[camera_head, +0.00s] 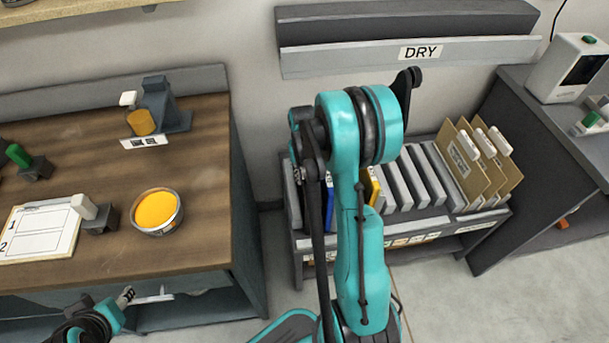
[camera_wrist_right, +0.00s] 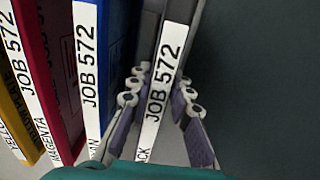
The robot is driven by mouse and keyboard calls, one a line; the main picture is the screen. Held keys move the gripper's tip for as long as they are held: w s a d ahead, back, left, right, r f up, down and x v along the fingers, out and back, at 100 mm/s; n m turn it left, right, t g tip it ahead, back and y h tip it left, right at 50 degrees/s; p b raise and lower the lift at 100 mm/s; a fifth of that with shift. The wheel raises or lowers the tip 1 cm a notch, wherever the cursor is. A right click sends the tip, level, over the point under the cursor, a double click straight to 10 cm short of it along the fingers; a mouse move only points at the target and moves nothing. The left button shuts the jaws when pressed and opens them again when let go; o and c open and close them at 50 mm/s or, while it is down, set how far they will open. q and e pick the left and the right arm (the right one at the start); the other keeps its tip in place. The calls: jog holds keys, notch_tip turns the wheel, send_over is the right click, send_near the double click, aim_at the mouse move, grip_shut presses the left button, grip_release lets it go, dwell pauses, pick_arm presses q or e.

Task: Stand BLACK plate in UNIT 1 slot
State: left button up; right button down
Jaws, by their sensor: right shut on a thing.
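The black plate (camera_wrist_right: 172,60) stands on edge in the right wrist view, with a white label reading JOB 572 and ending in "CK". My right gripper (camera_wrist_right: 160,110) is shut on it, one finger on each side. In the head view my teal right arm covers this gripper and the plate in front of the rack. My left gripper (camera_head: 126,296) is low at the left, by the bench's front edge; its jaw state is unclear. I cannot make out a slot marked UNIT 1 in these views.
Beside the black plate stand blue (camera_wrist_right: 104,60), magenta (camera_wrist_right: 62,75) and yellow (camera_wrist_right: 18,115) plates. The rack (camera_head: 425,225) also holds grey dividers and brown boards (camera_head: 462,158). The wooden bench (camera_head: 200,200) bears an orange ink pot (camera_head: 157,210) and a numbered sheet (camera_head: 40,232).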

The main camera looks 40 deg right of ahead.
jog(key=shift+f+b, duration=0.3)
jog(key=shift+b, duration=0.05)
dwell(0.4)
jog(key=c, duration=1.3)
grip_release()
notch_tip(320, 180, up, 12)
jog(key=shift+a+r, duration=0.1)
notch_tip(320, 180, up, 5)
jog(key=p, duration=0.4)
